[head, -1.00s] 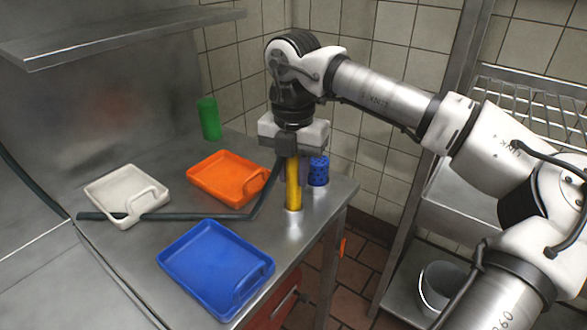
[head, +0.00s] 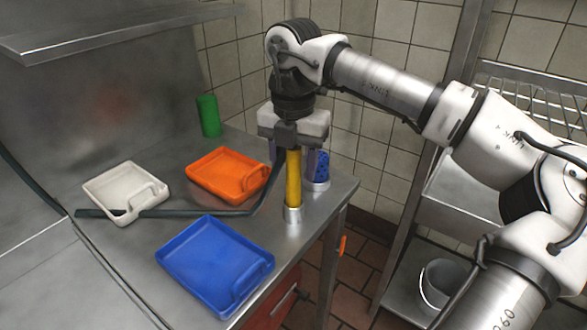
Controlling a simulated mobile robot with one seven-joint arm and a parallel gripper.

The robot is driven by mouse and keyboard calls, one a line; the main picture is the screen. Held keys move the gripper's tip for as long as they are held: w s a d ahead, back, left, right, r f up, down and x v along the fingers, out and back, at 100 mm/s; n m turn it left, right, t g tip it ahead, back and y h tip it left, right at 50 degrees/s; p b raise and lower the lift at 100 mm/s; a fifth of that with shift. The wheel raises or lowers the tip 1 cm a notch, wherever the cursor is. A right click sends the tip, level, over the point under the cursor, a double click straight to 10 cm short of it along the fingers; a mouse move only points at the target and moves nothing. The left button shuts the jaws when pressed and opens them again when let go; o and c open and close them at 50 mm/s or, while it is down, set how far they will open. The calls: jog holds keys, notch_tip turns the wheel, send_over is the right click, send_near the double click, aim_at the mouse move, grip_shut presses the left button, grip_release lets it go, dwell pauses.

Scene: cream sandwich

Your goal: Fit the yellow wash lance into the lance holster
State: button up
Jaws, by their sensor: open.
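The yellow wash lance (head: 293,180) stands upright near the right front edge of the steel counter. Its lower end sits inside a short metal sleeve, the lance holster (head: 292,215). How deep it sits is hidden. A dark hose (head: 262,195) runs from the dark fitting at the lance's top down to the counter and off to the left. My gripper (head: 292,163) is above and around the lance's upper part, with its fingers apart on either side. Whether a finger still touches the lance cannot be told.
A blue perforated cup (head: 322,168) stands close behind the lance, partly hidden by a finger. A blue tray (head: 205,265), an orange tray (head: 205,175) and a white tray (head: 105,190) lie to the left. A green cylinder (head: 209,116) stands at the back.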

notch_tip(320, 180, up, 12)
jog(key=shift+r, duration=0.1)
dwell(0.5)
